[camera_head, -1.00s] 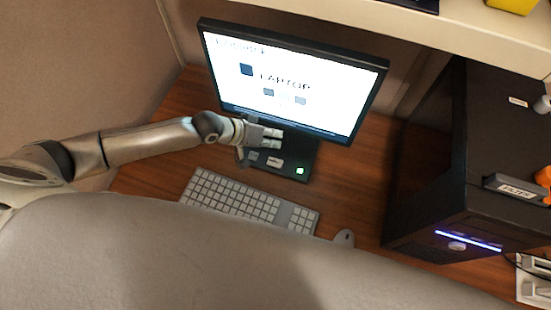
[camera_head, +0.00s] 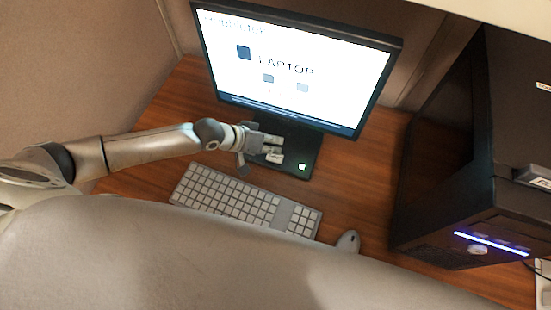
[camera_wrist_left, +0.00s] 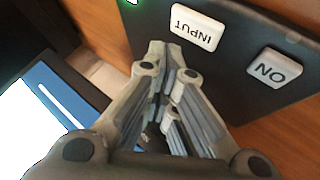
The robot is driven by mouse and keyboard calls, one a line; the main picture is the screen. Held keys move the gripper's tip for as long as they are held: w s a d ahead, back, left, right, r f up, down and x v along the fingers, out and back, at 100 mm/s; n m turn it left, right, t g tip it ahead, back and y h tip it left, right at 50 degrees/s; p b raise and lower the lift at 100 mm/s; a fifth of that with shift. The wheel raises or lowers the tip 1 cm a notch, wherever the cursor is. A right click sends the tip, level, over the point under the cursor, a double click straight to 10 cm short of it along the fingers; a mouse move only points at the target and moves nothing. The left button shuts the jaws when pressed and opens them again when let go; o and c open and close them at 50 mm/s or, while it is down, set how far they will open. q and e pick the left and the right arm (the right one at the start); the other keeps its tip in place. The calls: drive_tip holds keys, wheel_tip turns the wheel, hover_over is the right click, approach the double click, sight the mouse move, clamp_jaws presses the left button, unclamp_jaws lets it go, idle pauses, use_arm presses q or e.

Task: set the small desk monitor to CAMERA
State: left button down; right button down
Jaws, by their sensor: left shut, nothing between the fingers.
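The desk monitor (camera_head: 300,66) stands on the desk with its screen lit, showing the word LAPTOP. Its dark base carries a white INPUT button (camera_wrist_left: 196,27) and a white ON button (camera_wrist_left: 274,67), both plain in the left wrist view, and a small green light (camera_head: 302,167). My left gripper (camera_head: 278,150) is shut and empty over the base, in front of the screen. In the left wrist view its fingertips (camera_wrist_left: 167,48) are beside the INPUT button; I cannot tell whether they touch it. My right gripper is not in view.
A white keyboard (camera_head: 240,201) lies in front of the base, with a mouse (camera_head: 348,241) to its right. A black computer tower (camera_head: 450,210) stands on the right. Bare wooden desk (camera_head: 365,165) shows between monitor and tower.

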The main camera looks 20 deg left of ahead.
use_arm(q)
drive_tip(key=shift+a+f, duration=0.1)
drive_tip(key=shift+f, duration=0.45)
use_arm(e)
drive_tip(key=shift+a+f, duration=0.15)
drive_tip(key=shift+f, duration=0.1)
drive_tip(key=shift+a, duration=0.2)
use_arm(q)
drive_tip(key=shift+f, duration=0.1)
idle(0.5)
drive_tip(key=shift+f, duration=0.3)
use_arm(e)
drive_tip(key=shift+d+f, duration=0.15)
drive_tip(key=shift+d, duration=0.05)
